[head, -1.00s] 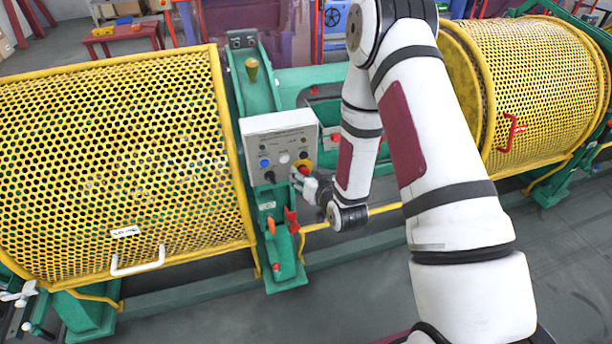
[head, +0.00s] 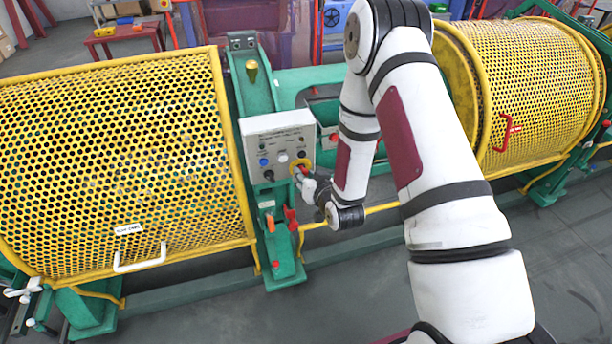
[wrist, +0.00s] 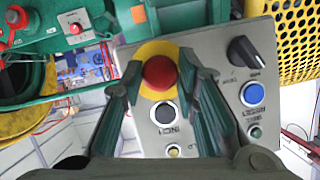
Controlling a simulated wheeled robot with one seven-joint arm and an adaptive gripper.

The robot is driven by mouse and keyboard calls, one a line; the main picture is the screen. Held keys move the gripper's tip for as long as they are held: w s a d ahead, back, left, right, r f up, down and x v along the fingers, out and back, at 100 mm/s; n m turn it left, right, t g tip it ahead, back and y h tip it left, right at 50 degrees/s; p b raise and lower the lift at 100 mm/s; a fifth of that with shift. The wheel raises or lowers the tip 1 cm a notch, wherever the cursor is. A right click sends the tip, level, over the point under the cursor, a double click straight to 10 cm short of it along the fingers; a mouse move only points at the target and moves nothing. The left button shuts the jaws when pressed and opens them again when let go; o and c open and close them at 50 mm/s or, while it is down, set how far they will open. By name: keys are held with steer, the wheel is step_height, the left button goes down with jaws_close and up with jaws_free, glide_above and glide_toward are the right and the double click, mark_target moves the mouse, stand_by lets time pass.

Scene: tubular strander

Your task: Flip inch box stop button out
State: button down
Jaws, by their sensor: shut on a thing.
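The inch box (head: 262,135) is a light grey control box on a green post between two yellow mesh guards. Its stop button is a red mushroom head on a yellow surround, clear in the wrist view (wrist: 160,72). My gripper (wrist: 161,68) has one dark green finger on each side of the red head and is shut on it. In the head view my gripper (head: 300,172) is at the box's lower right corner and partly hides the button.
In the wrist view, a black-centred button (wrist: 164,113), a blue button (wrist: 253,94) and a black selector knob (wrist: 244,50) sit close by on the panel. Red handles (head: 291,219) hang below the inch box.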

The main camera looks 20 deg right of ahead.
steer(key=shift+s, duration=0.1)
steer(key=c, duration=1.2)
jaws_free()
steer(key=v, duration=0.7)
steer(key=shift+s+r, duration=0.1)
steer(key=shift+s, duration=0.1)
